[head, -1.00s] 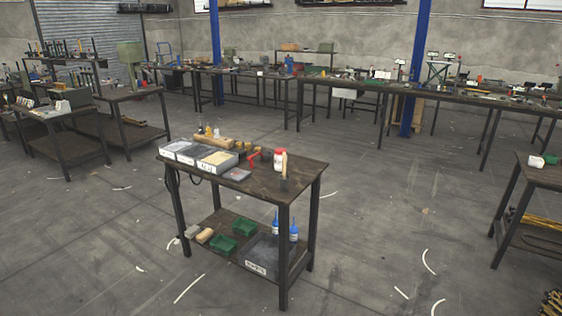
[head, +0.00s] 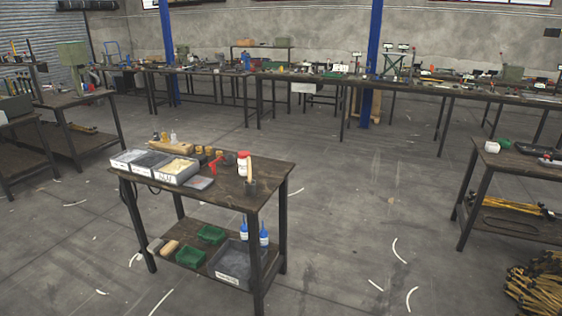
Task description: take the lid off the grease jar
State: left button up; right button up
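A small white jar (head: 244,168) with a red lid (head: 244,154) stands upright near the right part of the top of the dark workbench (head: 225,192) in front of me. The lid sits on the jar. I cannot read a label, so I cannot confirm that it is the grease jar. A dark pot (head: 251,187) with a light wooden handle standing up from it is just in front of the jar and partly hides it. Neither of my grippers is in view.
White bins (head: 165,178) and a red tool (head: 215,165) share the benchtop. The lower shelf holds green trays (head: 211,234), blue bottles (head: 264,237) and a grey bin (head: 230,276). Another table (head: 478,151) stands at the right. Open floor (head: 350,220) lies between.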

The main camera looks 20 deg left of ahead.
aim_at(241, 163)
jog(key=i+j+z, duration=0.1)
jog(key=j, duration=0.2)
jog(key=i+j+z, duration=0.1)
jog(key=j, duration=0.25)
jog(key=i+j+z, duration=0.1)
jog(key=i+j, duration=0.15)
jog(key=i+j+z, duration=0.1)
jog(key=j, duration=0.35)
jog(key=i+j+z, duration=0.1)
jog(key=j, duration=0.25)
jog(key=i+j+z, duration=0.1)
jog(key=j, duration=0.3)
jog(key=i+l, duration=0.05)
